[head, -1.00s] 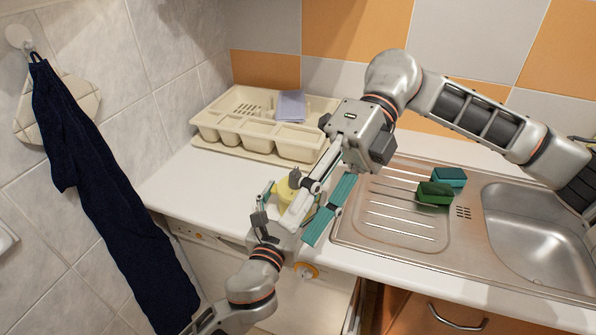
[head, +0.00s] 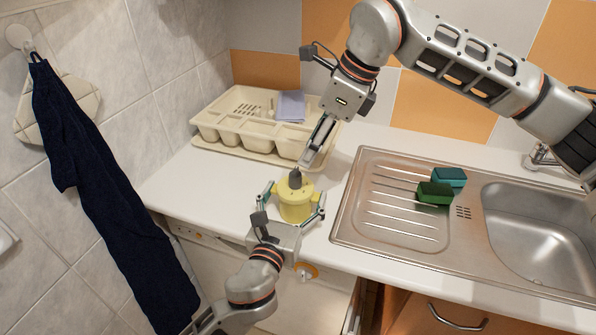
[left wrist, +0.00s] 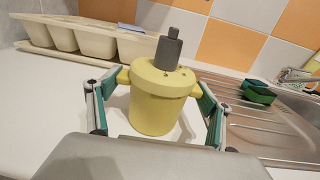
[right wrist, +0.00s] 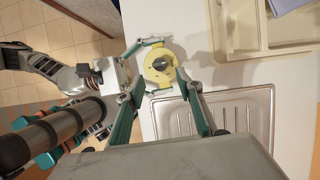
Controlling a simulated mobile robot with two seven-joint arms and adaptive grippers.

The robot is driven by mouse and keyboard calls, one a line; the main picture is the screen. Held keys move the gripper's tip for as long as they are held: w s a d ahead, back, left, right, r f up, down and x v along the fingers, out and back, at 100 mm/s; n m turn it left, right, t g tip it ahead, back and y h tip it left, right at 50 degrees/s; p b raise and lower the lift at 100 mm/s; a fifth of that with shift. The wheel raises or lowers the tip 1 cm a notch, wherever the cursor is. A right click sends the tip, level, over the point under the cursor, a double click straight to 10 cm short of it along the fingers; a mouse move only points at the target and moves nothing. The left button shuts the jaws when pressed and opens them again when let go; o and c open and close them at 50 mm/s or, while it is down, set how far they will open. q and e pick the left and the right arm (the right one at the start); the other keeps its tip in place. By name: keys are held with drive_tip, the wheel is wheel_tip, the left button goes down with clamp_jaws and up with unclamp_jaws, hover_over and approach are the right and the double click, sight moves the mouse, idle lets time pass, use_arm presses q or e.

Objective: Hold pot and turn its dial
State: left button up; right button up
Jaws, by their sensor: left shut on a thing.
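A yellow pot (head: 293,208) with a side handle on each side stands upright on the white counter. A dark grey dial (head: 295,178) rises from the middle of its lid; it also shows in the left wrist view (left wrist: 168,50). My left gripper (head: 291,205) has its fingers on both sides of the pot, at the handles, and is shut on it. My right gripper (head: 308,160) is above and slightly behind the dial, apart from it. In the right wrist view its fingers (right wrist: 159,82) are spread and empty, with the dial (right wrist: 158,62) beyond them.
A beige cutlery tray (head: 222,143) with a lilac cloth (head: 291,106) lies behind the pot. A steel sink (head: 343,225) with green (head: 434,194) and teal (head: 449,177) sponges is to the right. A dark towel (head: 110,210) hangs at left. The counter left of the pot is clear.

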sight(297, 173)
drive_tip(key=x, duration=0.8)
drive_tip(key=shift+f, duration=0.1)
clamp_jaws()
